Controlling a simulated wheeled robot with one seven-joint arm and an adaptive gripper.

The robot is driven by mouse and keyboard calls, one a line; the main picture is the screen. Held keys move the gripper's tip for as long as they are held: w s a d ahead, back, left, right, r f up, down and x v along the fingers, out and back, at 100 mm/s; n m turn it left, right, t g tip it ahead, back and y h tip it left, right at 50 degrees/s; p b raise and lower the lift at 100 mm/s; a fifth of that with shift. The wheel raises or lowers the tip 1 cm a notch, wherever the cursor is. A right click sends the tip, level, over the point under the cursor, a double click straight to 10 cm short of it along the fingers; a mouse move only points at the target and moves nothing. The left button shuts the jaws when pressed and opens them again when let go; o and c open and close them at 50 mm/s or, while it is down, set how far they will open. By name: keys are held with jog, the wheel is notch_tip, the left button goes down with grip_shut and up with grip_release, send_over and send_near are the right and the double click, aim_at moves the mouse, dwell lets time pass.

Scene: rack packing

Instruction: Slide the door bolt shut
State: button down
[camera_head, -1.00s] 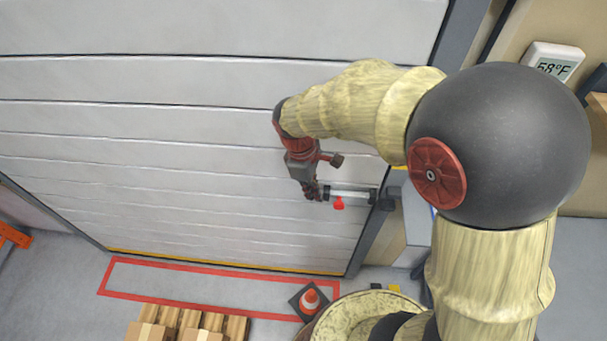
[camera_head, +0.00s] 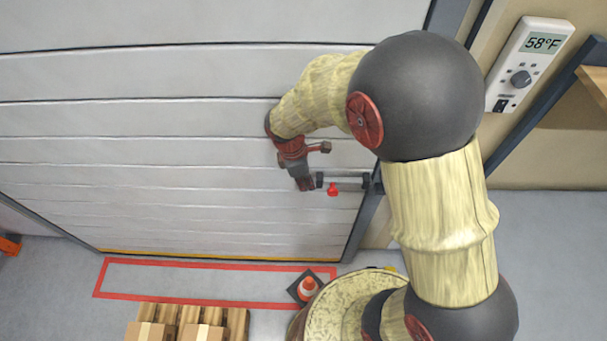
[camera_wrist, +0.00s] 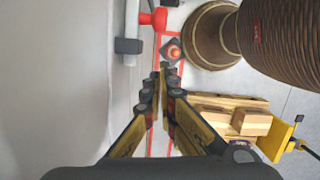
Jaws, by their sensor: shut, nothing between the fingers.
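The door bolt (camera_head: 346,182) is a horizontal rod at the right edge of the white panelled door (camera_head: 180,120). Dark brackets sit at both ends of it, and a red knob (camera_head: 332,189) hangs near its left end. In the wrist view the red knob (camera_wrist: 152,19) shows at the top, with the grey bracket (camera_wrist: 128,46) beside it. My gripper (camera_head: 306,186) points down in front of the door, just left of the bolt. Its fingers (camera_wrist: 166,72) are together and empty, apart from the knob. Whether the rod's end enters the frame-side bracket is too small to tell.
A thermostat (camera_head: 527,62) reading 58°F is on the wall at right. An orange cone (camera_head: 308,288) stands by the red floor outline (camera_head: 190,300). A pallet with cardboard boxes (camera_head: 150,331) lies at the bottom. The door face left of my gripper is clear.

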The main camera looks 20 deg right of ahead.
aim_at(331, 192)
jog(key=d+f, duration=0.1)
jog(key=d, duration=0.1)
jog(key=d+f, duration=0.1)
jog(key=shift+s+d+f, duration=0.35)
jog(key=shift+d, duration=0.05)
jog(key=s+d+p, duration=0.2)
jog(key=d, duration=0.4)
jog(key=shift+d, duration=0.25)
jog(key=a, duration=0.1)
jog(key=a+r+p, duration=0.2)
jog(key=shift+w+a+r, duration=0.2)
jog(key=shift+w+a, duration=0.1)
jog(key=shift+a, duration=0.1)
notch_tip(331, 192, up, 9)
jog(key=a, duration=0.1)
jog(key=shift+a, duration=0.35)
jog(key=shift+w+r, duration=0.1)
